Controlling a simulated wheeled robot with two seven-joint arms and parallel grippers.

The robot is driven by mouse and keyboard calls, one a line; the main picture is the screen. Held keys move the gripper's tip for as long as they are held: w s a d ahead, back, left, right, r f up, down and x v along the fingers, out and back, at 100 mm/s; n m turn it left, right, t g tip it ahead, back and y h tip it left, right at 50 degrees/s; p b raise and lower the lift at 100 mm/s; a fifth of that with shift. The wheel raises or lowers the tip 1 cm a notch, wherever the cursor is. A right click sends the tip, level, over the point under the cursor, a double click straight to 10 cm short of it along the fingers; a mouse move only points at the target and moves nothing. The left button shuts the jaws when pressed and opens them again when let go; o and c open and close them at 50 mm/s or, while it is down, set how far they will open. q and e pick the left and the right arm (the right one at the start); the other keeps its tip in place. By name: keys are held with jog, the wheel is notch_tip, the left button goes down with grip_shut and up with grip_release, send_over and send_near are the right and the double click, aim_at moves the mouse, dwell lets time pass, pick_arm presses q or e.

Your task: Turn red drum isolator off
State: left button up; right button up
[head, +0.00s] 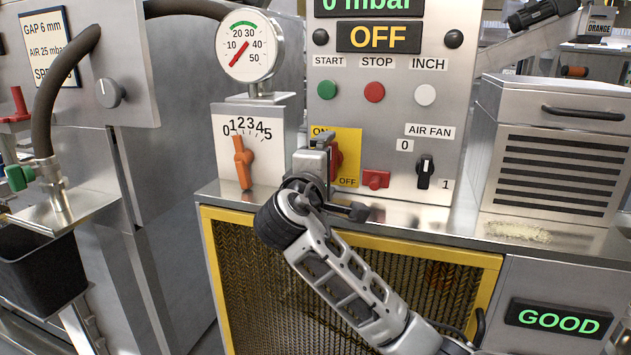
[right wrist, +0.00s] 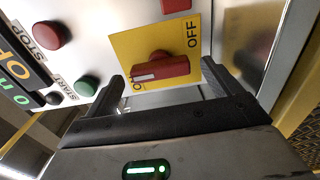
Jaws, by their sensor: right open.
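The red drum isolator handle (head: 337,160) is on a yellow plate (head: 349,140) on the upright panel, partly hidden by my right gripper (head: 352,177) in the head view. In the right wrist view the red handle (right wrist: 170,70) lies between the two dark fingertips, with its white mark at the end near the ON label. The OFF label (right wrist: 193,35) is at the other side of the yellow plate (right wrist: 150,50). My right gripper (right wrist: 163,75) is open, with a finger at each end of the handle; contact cannot be told. My left gripper is out of view.
A red block (head: 376,180) and the black air fan switch (head: 425,171) sit right of the isolator. An orange lever (head: 243,163) and a gauge (head: 248,48) stand left. START, STOP and INCH buttons (head: 374,92) are above. A vented steel box (head: 553,165) stands right.

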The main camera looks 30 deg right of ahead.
jog(key=b+v, duration=0.2)
jog(key=v, duration=1.3)
jog(key=shift+s+a+b, duration=0.15)
jog(key=shift+s+b, duration=0.05)
jog(key=shift+b, duration=0.15)
